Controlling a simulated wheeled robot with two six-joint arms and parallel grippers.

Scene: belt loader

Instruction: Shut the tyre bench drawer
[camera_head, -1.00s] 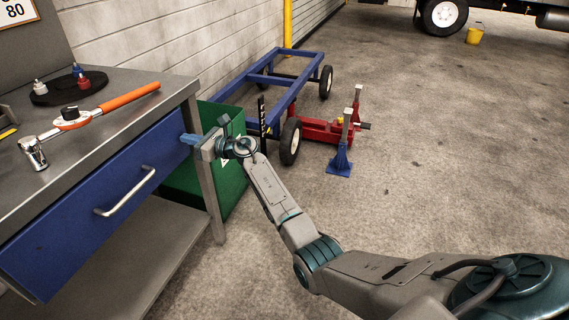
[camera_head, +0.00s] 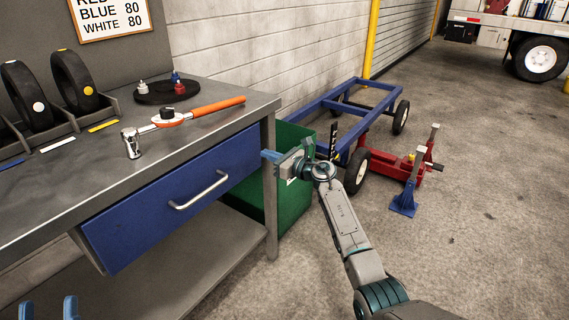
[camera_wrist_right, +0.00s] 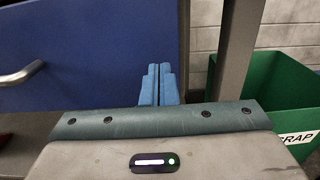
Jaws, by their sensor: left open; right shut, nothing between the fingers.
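The tyre bench drawer (camera_head: 150,213) has a blue front with a silver bar handle (camera_head: 200,190). Its front lies close under the bench top's front edge; I cannot tell whether a small gap remains. My right gripper (camera_head: 267,156) is shut and empty at the drawer front's right end, beside the bench's right leg. In the right wrist view its blue fingertips (camera_wrist_right: 158,68) overlap the drawer front (camera_wrist_right: 90,50) near its right edge; contact is unclear. My left gripper (camera_head: 48,308) is open, low at the bottom left, apart from the drawer, with only its fingertips visible.
A green scrap bin (camera_head: 293,200) stands right behind the leg. A blue cart (camera_head: 350,105) and red jack (camera_head: 385,165) stand beyond.

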